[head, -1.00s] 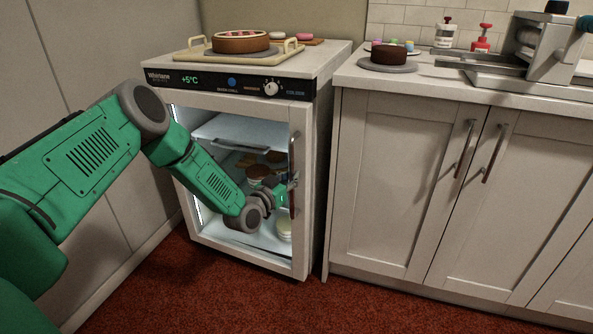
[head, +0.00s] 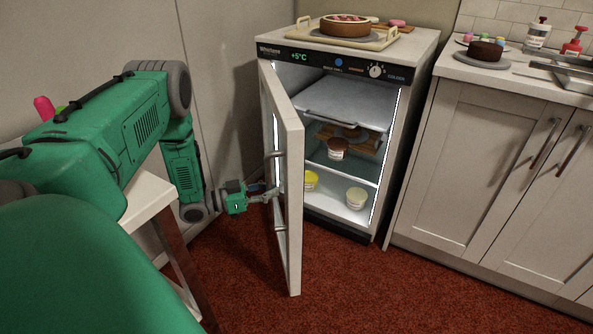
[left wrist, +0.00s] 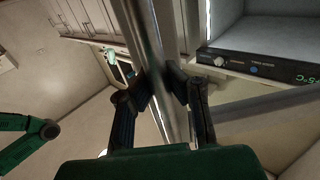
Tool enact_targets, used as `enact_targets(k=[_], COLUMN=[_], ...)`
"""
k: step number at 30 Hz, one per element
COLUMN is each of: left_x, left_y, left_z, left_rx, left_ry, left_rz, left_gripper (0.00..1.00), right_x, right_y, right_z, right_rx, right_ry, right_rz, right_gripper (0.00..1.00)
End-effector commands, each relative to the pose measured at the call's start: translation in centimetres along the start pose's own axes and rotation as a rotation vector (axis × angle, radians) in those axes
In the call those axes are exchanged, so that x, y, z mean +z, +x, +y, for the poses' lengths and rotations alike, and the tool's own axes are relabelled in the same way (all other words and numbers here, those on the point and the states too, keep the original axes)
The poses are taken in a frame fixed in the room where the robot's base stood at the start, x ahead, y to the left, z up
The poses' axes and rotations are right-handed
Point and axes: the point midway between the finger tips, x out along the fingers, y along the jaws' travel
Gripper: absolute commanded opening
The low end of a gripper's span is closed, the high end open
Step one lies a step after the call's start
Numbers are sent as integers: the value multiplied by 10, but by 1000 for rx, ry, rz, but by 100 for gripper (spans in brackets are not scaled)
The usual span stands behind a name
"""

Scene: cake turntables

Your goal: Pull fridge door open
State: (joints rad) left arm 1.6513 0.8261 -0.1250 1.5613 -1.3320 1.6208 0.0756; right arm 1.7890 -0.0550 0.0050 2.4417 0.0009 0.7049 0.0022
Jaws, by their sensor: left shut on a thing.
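The fridge (head: 345,55) stands in the middle of the head view, with a dark control strip along its top front. Its glass door (head: 294,190), in a pale frame, stands wide open, swung out to the left and toward me. My left gripper (head: 268,194) is at the door's outer face, shut on the vertical handle (head: 276,157); the door frame partly hides the handle. In the left wrist view, the fingers (left wrist: 163,86) close on both sides of the metal handle bar (left wrist: 155,45). My right gripper is not seen.
A cake (head: 347,25) on a tray tops the fridge. Cabinets (head: 480,160) stand right. A pale table (head: 148,198) is close at left. Red carpet is clear in front.

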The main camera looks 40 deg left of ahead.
Motion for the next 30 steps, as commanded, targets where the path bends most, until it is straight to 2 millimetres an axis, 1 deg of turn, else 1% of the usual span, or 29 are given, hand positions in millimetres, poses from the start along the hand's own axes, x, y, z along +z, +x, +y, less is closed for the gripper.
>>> enact_targets(k=[1, 6, 9, 12, 17, 27, 28, 29, 30], left_x=[4, 5, 5, 5, 6, 6, 6, 6, 5], left_y=[-16, -54, -69, -79, -86, -87, -87, -87, -87], left_z=[-2, -10, -15, -18, -19, -19, -19, -19, -19], left_rx=[1, 4, 5, 6, 7, 8, 7, 8, 7], left_ry=[-4, -5, -6, -6, -7, -8, -9, -8, -8], left_rz=[-18, -17, -15, -15, -16, -17, -17, -16, -15], left_gripper=[0, 0, 0, 0, 0, 0, 8, 18, 32], right_x=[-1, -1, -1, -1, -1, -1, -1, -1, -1], right_y=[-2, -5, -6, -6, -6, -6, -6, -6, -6], right_z=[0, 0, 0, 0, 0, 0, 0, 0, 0], right_rx=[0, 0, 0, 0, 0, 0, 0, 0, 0], right_ry=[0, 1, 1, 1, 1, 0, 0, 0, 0], right_rz=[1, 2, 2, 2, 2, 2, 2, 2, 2], right_gripper=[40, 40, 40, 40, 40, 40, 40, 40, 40])
